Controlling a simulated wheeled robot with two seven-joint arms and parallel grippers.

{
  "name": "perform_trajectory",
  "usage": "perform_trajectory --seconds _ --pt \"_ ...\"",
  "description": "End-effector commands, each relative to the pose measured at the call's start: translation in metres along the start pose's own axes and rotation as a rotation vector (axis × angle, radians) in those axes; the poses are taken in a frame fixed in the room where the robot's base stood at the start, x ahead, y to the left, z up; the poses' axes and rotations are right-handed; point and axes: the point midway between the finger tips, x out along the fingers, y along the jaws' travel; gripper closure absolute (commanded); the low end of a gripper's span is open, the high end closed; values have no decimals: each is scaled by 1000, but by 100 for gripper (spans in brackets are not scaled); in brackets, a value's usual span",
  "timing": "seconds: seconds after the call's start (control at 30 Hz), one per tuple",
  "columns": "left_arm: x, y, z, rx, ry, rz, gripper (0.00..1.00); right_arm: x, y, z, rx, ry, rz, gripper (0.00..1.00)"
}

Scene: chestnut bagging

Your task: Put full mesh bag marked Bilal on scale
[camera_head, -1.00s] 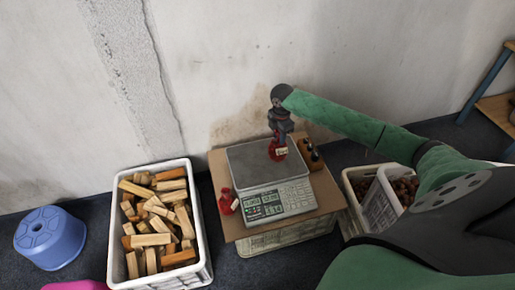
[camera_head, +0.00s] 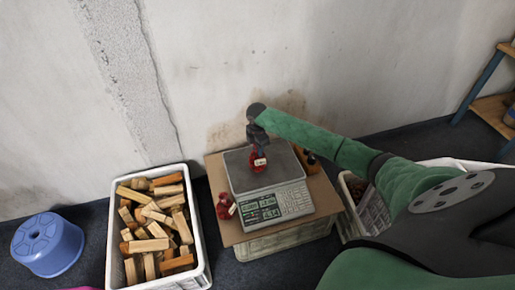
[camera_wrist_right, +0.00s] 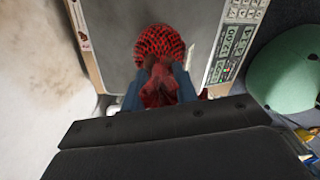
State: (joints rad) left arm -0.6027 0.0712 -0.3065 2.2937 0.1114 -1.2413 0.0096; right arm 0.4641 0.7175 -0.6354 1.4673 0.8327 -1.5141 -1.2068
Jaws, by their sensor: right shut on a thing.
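A red mesh bag (camera_head: 258,161) with a small pale tag is at the scale's pan in the head view; the name on the tag is too small to read. My right gripper (camera_head: 260,148) is above it, shut on its gathered neck. In the right wrist view the full round bag (camera_wrist_right: 160,46) hangs between the blue fingers (camera_wrist_right: 158,88), over the grey pan. The scale (camera_head: 279,169) has a grey pan and a keypad with a display at its front. I cannot tell whether the bag touches the pan. My left gripper is not in view.
A second red bag (camera_head: 225,206) with a tag stands on the board (camera_head: 222,233) left of the scale's display. Dark bottles (camera_head: 308,157) stand behind right. A white crate of wood blocks (camera_head: 205,272) is left; a crate of chestnuts (camera_head: 350,200) is right. A blue stool (camera_head: 47,243) stands far left.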

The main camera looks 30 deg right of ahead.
Motion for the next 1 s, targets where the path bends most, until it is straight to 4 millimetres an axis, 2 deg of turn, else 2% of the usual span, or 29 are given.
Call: perform_trajectory --seconds 0.1,0.37,0.4,0.5,0.83,1.0 --pt "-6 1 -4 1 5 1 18 3 1 0 0 0 2 100" --pt "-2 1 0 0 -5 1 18 4 1 0 0 0 2 100" --pt "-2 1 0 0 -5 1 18 6 0 0 0 0 1 67" --pt "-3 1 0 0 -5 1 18 5 0 0 0 0 1 49" --pt "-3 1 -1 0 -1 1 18 3 0 0 0 0 2 49" --pt "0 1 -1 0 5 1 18 -14 1 1 0 -1 4 49"
